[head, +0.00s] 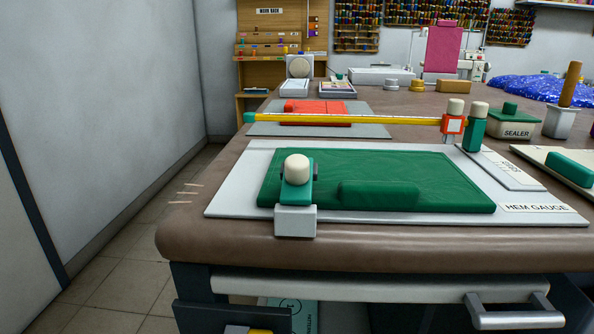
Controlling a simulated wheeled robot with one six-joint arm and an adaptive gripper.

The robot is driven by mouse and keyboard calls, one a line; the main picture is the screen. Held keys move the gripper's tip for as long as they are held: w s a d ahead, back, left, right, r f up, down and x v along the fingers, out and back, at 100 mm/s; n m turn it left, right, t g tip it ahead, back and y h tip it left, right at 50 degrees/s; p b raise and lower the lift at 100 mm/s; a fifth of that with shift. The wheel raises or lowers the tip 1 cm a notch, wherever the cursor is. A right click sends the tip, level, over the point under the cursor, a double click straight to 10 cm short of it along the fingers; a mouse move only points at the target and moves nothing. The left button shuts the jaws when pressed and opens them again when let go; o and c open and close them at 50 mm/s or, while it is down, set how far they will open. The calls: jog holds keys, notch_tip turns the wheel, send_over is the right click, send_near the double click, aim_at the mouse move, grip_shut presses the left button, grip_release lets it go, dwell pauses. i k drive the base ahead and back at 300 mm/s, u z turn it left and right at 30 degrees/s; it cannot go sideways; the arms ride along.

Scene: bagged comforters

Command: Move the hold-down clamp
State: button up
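What looks like the hold-down clamp (296,193) stands at the front left of the green padded piece (440,178) in the head view. It has a cream round knob on top, a teal body and a pale grey block at its base. It overlaps the front edge of the green piece, which lies on a white board labelled HEM GAUGE (235,196). A similar teal post with a cream knob (474,128) stands at the back right of that board. My gripper is not in view.
A yellow bar (350,118) runs across behind the board to a red block with a cream knob (453,122). A SEALER box (512,122) stands to the right. The brown table's front left corner (190,225) is mostly clear. A drawer handle (515,312) juts out below.

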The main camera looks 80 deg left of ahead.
aim_at(298, 173)
jog(key=u, duration=4.4)
jog(key=k, duration=1.05)
jog(key=z, duration=1.35)
jog(key=i, duration=0.5)
